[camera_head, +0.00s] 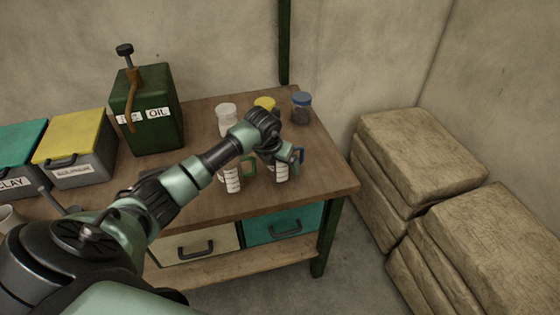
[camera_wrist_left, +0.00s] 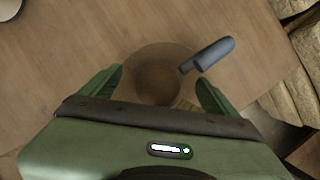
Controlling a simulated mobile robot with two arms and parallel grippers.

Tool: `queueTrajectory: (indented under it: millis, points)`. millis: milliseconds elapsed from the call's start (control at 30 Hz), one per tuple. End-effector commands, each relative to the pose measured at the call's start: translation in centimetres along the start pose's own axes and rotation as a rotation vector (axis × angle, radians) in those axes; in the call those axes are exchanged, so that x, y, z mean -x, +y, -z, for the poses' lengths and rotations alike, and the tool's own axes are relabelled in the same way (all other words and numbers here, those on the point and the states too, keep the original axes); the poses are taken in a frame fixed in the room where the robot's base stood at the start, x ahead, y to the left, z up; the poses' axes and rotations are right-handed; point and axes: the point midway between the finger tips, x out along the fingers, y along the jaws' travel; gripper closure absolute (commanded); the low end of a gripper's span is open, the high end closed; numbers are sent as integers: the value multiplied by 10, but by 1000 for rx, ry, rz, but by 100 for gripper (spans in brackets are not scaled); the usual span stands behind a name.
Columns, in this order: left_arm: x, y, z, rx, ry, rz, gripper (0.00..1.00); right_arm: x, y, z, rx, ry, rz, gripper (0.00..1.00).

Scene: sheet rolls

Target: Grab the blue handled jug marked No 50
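The blue-handled jug (camera_head: 282,174) stands upright near the front right of the wooden table, its white graduated label facing front. The mark on it is too small to read. My left gripper (camera_head: 283,156) is over this jug and partly hides its top. In the left wrist view the jug (camera_wrist_left: 153,82) is seen from above, with its blue handle (camera_wrist_left: 208,54) pointing up and right. The two green fingers of my left gripper (camera_wrist_left: 160,82) are spread on either side of the jug, open. Whether they touch it I cannot tell. My right gripper is out of view.
A green-handled jug (camera_head: 232,180) stands just left. Sacks (camera_head: 420,160) lie right.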

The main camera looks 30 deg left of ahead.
Motion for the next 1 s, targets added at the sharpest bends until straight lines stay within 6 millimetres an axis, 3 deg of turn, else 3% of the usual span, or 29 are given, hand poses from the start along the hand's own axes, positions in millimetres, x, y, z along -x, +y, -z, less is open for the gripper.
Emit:
queueTrajectory:
  millis: [33, 233, 667, 867, 1000]
  points:
    - [0, 0, 0, 0, 0, 0, 25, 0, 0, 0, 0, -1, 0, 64]
    - [0, 0, 0, 0, 0, 0, 79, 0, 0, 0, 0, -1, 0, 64]
    - [11, 0, -6, 1, -4, 0, 79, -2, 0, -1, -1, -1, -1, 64]
    - [43, 1, -20, -1, -7, -1, 79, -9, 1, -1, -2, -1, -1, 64]
    - [80, 0, -36, -1, -10, 0, 79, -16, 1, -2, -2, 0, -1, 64]
